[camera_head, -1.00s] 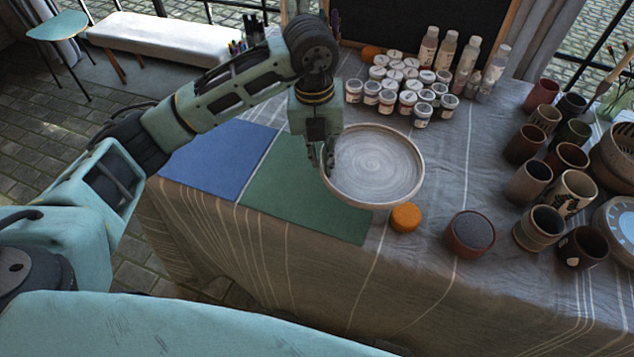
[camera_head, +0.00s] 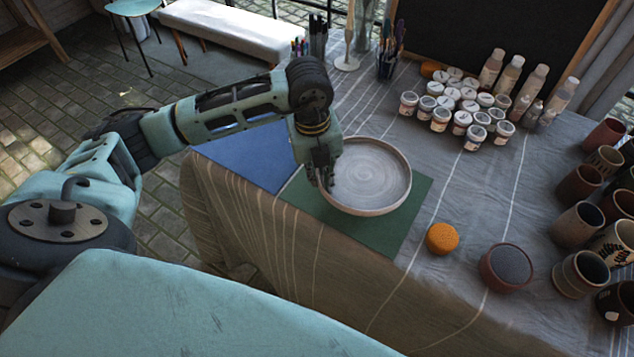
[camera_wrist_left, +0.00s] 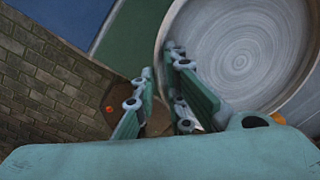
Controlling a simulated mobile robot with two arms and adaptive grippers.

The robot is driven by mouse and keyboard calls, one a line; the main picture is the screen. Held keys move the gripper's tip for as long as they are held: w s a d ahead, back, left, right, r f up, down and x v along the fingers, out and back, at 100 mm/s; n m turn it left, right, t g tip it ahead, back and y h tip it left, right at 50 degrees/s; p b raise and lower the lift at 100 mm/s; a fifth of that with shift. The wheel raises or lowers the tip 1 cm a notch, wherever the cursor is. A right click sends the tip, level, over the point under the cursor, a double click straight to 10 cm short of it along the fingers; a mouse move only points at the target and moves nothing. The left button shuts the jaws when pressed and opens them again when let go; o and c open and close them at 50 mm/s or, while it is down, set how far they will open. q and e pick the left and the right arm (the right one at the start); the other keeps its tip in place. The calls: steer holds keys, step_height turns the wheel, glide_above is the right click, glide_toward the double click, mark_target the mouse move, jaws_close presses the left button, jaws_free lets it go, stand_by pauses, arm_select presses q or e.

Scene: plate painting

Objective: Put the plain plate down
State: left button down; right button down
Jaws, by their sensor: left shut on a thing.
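The plain plate (camera_head: 372,172) is grey with a swirl pattern and a brownish rim. In the head view it appears over the green mat (camera_head: 403,232), level or nearly so. I cannot tell whether it touches the mat. My left gripper (camera_head: 328,180) is shut on the plate's left rim. The left wrist view shows its fingers (camera_wrist_left: 165,95) at the rim, with the plate (camera_wrist_left: 245,50) to the right and the green mat (camera_wrist_left: 130,38) beyond. My right gripper is not in view.
A blue mat (camera_head: 245,158) lies left of the green one. An orange sponge (camera_head: 442,238) and a dark round pot (camera_head: 506,267) stand to the right. Several paint jars (camera_head: 460,107) and bottles (camera_head: 510,75) stand behind. Cups (camera_head: 580,270) crowd the right side.

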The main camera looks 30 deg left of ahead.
mark_target(318, 195)
arm_select(q)
steer(key=shift+s+a+f, duration=0.15)
steer(key=shift+a+f, duration=0.15)
steer(key=shift+f, duration=0.05)
steer(key=shift+f+p, duration=0.3)
steer(key=shift+f, duration=1.5)
steer(key=c, duration=1.8)
jaws_free()
steer(key=shift+f, duration=0.1)
steer(key=r, duration=0.8)
steer(key=r+b, duration=0.1)
steer(key=r, duration=0.3)
steer(key=shift+s+a+r, duration=0.1)
steer(key=shift+s+a, duration=0.2)
steer(key=shift+s, duration=0.05)
